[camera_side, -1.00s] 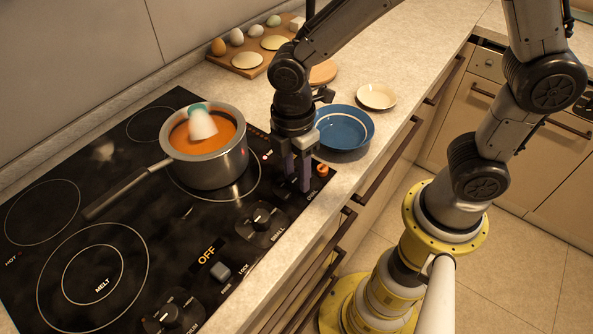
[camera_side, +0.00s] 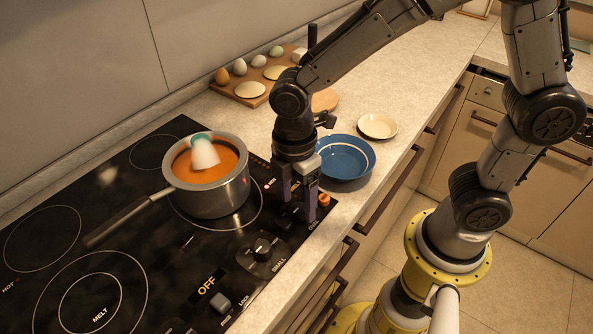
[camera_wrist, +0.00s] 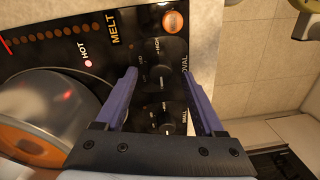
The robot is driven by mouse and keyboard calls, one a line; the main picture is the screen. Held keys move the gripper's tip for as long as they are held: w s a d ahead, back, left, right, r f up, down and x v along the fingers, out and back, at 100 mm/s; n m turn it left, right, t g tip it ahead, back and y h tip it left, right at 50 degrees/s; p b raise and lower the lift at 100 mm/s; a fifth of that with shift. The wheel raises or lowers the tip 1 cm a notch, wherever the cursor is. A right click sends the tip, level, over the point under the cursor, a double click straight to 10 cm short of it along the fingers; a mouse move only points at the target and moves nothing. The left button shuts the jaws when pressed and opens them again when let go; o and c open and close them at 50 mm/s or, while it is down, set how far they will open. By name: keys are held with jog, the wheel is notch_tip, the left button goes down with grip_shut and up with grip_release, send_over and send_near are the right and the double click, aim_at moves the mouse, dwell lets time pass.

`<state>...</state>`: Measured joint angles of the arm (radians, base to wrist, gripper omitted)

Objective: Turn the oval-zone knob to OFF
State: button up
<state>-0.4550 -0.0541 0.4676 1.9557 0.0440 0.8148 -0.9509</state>
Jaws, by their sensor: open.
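The oval-zone knob (camera_wrist: 171,50) is a dark round knob beside the OVAL label in the wrist view. In the side view it is mostly hidden by my gripper at the cooktop's front right. My gripper (camera_side: 299,208) points down over this knob with its two purple fingers apart and empty. In the wrist view my gripper (camera_wrist: 160,73) has one finger on each side of the knob's area; I cannot tell whether either touches it. The knob's setting is not readable. An orange lit OFF sign (camera_side: 207,286) shows on the panel.
The SMALL knob (camera_side: 262,251) stands close by, toward the front left. A pot of orange soup (camera_side: 221,195) sits on a burner left of my gripper. An orange round button (camera_side: 323,200) lies just right. A blue bowl (camera_side: 345,158) and a small plate (camera_side: 377,126) are behind.

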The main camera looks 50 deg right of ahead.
aim_at(296, 203)
notch_tip(296, 203, up, 13)
jog(key=shift+w+f, duration=0.15)
jog(key=shift+w, duration=0.2)
jog(key=s+d+r+m+t, duration=0.3)
jog(key=s+d+r+m, duration=0.2)
jog(key=d, duration=0.5)
jog(key=s+d+f+m+t, duration=0.3)
jog(key=s+m, duration=0.3)
jog(key=m, duration=0.4)
jog(key=shift+s+d+f+m, duration=0.15)
jog(key=shift+d+f+m, duration=0.25)
jog(key=shift+d+f, duration=0.1)
